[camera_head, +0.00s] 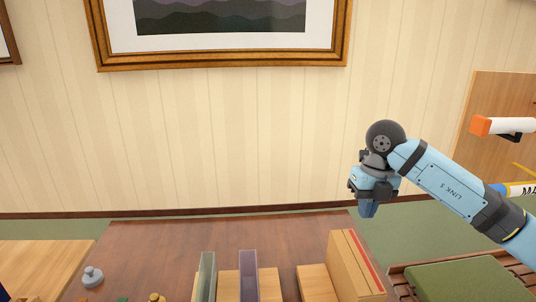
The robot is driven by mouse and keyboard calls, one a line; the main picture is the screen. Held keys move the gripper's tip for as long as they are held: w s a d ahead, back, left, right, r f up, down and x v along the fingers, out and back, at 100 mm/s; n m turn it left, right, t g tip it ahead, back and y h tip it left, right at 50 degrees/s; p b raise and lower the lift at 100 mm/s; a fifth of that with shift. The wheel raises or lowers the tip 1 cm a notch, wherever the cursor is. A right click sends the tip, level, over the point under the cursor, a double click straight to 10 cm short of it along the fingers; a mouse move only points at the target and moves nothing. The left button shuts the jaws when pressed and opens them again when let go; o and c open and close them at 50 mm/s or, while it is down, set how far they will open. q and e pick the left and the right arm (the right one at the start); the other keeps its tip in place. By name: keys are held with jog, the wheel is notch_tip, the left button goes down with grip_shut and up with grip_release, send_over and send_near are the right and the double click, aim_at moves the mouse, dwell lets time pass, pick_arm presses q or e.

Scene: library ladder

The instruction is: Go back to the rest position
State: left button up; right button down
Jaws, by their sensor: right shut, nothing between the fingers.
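My right arm comes in from the right edge in the head view. Its gripper (368,207) points down in the air, near the far right corner of the dark wooden table (160,245). The fingers are together with nothing between them. My left gripper is not in this view.
On the table stand a grey pawn-like piece (93,276), a green upright panel (206,275), a purple one (248,275) and a wooden block with a red edge (354,265). A green-cushioned slatted seat (465,281) is at right. A framed picture (220,58) hangs on the wall.

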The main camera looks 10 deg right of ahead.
jog(key=s+a+f+m+y+p, duration=0.1)
jog(key=s+a+f+y, duration=0.15)
jog(key=a+y, duration=0.4)
jog(key=s+a+f+y+p, duration=0.1)
jog(key=s+a+y, duration=0.3)
jog(key=a+y, duration=0.3)
jog(key=s+a+f+m+y+p, duration=0.1)
jog(key=s+a+f+y, duration=0.1)
jog(key=s+a+y, duration=0.45)
jog(key=s+d+f+m+t+h+p, duration=0.1)
jog(key=d+f+m+t+h, duration=0.1)
jog(key=f+m+t+h, duration=0.3)
jog(key=s+d+f+m+t+h, duration=0.2)
jog(key=f+m+t+h, duration=0.3)
jog(key=m, duration=0.8)
jog(key=s+d+f+m+t+h+p, duration=0.1)
jog(key=d+f+m+t+h, duration=0.3)
jog(key=f+m, duration=0.6)
jog(key=shift+s+t+h+p, duration=0.3)
jog(key=shift+s+t+h, duration=0.3)
jog(key=shift+h, duration=0.5)
jog(key=s+d+f+m+g+h, duration=0.1)
jog(key=s+f+m+g, duration=0.1)
jog(key=s+f+g, duration=0.2)
jog(key=s+f, duration=0.2)
jog(key=s, duration=0.2)
jog(key=shift+s+d+f+h, duration=0.15)
jog(key=shift+d+f+h, duration=0.05)
jog(key=shift+f+h, duration=0.15)
